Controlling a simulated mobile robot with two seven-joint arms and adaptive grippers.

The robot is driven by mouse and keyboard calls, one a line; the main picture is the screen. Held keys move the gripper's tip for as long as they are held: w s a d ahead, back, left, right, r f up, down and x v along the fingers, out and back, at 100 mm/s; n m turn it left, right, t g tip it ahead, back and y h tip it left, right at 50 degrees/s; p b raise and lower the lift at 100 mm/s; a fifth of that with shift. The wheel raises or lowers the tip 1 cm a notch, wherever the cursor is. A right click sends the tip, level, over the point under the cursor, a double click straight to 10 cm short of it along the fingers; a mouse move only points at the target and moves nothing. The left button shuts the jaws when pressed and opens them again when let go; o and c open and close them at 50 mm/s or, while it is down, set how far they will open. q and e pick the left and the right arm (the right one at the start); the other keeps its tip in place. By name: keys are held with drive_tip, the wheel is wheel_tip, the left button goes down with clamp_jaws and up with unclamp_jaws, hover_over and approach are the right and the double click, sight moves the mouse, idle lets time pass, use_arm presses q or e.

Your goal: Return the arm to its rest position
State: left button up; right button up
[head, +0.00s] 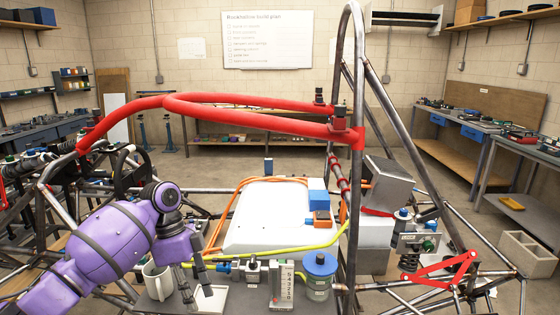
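My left arm (110,245) is purple and comes in from the lower left. My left gripper (194,280) points down at the lower left of the head view. Its dark fingers look apart, with nothing seen between them. It is just right of a pale mug (158,281) and in front of a small flat white plate (212,299); whether it touches either I cannot tell. My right arm and gripper are not in view.
A red bent tube (230,100) and a grey upright hoop (354,200) of the chassis frame rise around the work area. A white box (265,215), a blue-lidded jar (319,272) and a gauge block (282,285) stand right of the gripper. Benches line the walls.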

use_arm(q)
drive_tip(key=s+d+f+n+t, duration=0.1)
drive_tip(key=s+d+f+n, duration=0.2)
drive_tip(key=s+f, duration=0.9)
drive_tip(key=s+d+f+n, duration=0.2)
drive_tip(key=s+f+n, duration=0.1)
drive_tip(key=s+f, duration=0.9)
drive_tip(key=s+a+r+n+t+y, duration=0.15)
drive_tip(key=s+a+n, duration=0.35)
drive_tip(key=s, duration=0.5)
drive_tip(key=s+a+r+n+t+y, duration=0.1)
drive_tip(key=s+a+r+n+y, duration=0.2)
drive_tip(key=s+n, duration=0.45)
drive_tip(key=w+d+f+m+t+h, duration=0.1)
drive_tip(key=w+d+f+t, duration=0.1)
drive_tip(key=f, duration=0.3)
drive_tip(key=w+d+f+t+h, duration=0.1)
drive_tip(key=w+f+t, duration=0.4)
drive_tip(key=f, duration=0.1)
drive_tip(key=shift+d+m, duration=0.35)
drive_tip(key=shift+f+t, duration=0.1)
drive_tip(key=shift+t, duration=0.15)
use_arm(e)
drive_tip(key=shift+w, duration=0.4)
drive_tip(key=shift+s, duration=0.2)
